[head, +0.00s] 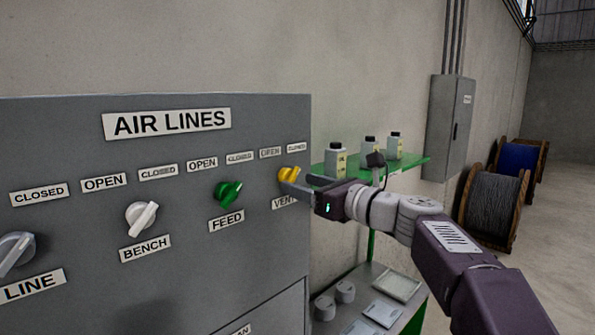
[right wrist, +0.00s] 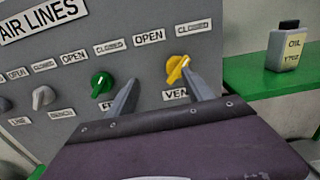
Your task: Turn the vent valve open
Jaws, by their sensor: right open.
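The yellow vent valve (head: 289,174) is on the right side of the grey AIR LINES panel (head: 60,245), above the VENT label (head: 283,203). Its handle slants up to the right, toward the CLOSED label (head: 297,147); the OPEN label (head: 270,152) is up and left of it. My right gripper (head: 297,184) is open and reaches in from the right, close to the valve. In the right wrist view, the valve (right wrist: 176,69) shows at the tip of the right-hand finger, which partly overlaps it. I cannot tell whether they touch. My left gripper is not in view.
The green feed valve (head: 228,192) and white bench valve (head: 141,216) are left of the vent valve; a grey valve (head: 15,250) is at the far left. A green shelf (head: 410,168) with several bottles stands beyond my right arm.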

